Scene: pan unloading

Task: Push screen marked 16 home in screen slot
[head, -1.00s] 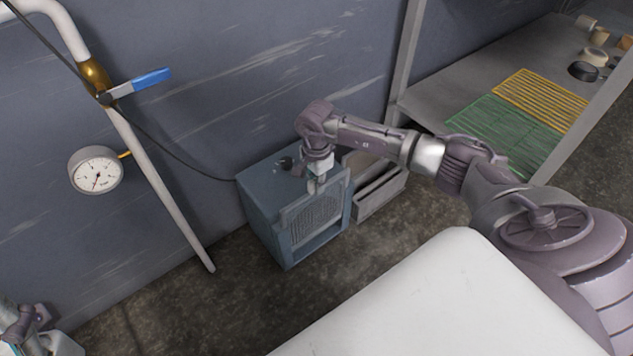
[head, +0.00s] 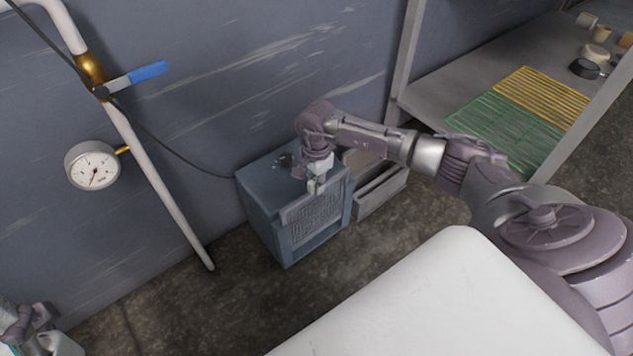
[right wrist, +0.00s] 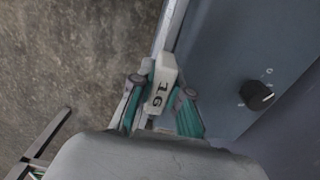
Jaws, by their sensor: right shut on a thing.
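The screen marked 16 (head: 317,214) is a mesh panel in a grey frame, upright at the front of the blue-grey box (head: 262,208) that has the screen slot. Its white tab, marked 16 (right wrist: 161,88), shows in the right wrist view. My right gripper (head: 317,183) is shut on this tab at the screen's top edge; its teal fingers show on both sides of the tab in the right wrist view (right wrist: 163,96). How deep the screen sits is hard to tell. My left gripper (head: 22,325) is partly in view at the lower left, its jaws unclear.
A black knob (right wrist: 258,95) is on the box top. A grey bin (head: 379,190) stands close to the box's right. A shelf (head: 440,88) holds green and yellow racks. A pipe with a gauge (head: 93,165) is at left. Floor in front of the box is clear.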

